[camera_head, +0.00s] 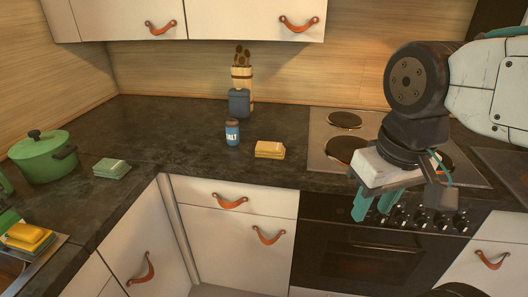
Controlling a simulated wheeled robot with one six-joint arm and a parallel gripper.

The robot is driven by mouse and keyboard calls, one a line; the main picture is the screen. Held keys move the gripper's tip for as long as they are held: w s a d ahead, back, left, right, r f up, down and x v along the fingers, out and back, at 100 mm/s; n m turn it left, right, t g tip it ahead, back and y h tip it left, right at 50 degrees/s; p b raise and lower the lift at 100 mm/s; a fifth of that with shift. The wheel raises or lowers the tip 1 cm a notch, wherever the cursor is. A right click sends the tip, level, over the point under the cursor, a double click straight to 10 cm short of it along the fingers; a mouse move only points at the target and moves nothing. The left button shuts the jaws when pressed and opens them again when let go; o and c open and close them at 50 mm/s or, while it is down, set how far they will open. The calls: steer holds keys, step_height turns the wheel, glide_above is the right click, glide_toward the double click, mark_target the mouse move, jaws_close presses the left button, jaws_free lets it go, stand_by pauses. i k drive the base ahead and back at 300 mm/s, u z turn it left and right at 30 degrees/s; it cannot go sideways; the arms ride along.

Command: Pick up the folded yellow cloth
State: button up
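The folded yellow cloth (270,150) lies flat on the dark countertop, left of the stove and just right of the blue salt shaker (232,133). My gripper (374,207) hangs at the right, in front of the stove and oven, well to the right of the cloth and apart from it. Its two teal fingers point down with a gap between them, and nothing shows between them.
A blue container (239,102) and a utensil holder (242,78) stand behind the salt. A folded green cloth (112,168) and green pot (44,156) are at left. Yellow sponge-like items (26,234) sit by the sink. The counter (180,145) left of the salt is clear.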

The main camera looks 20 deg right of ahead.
mark_target(266, 150)
steer(key=k, duration=0.35)
steer(key=u, duration=0.7)
steer(key=i, duration=0.8)
steer(key=z, duration=0.3)
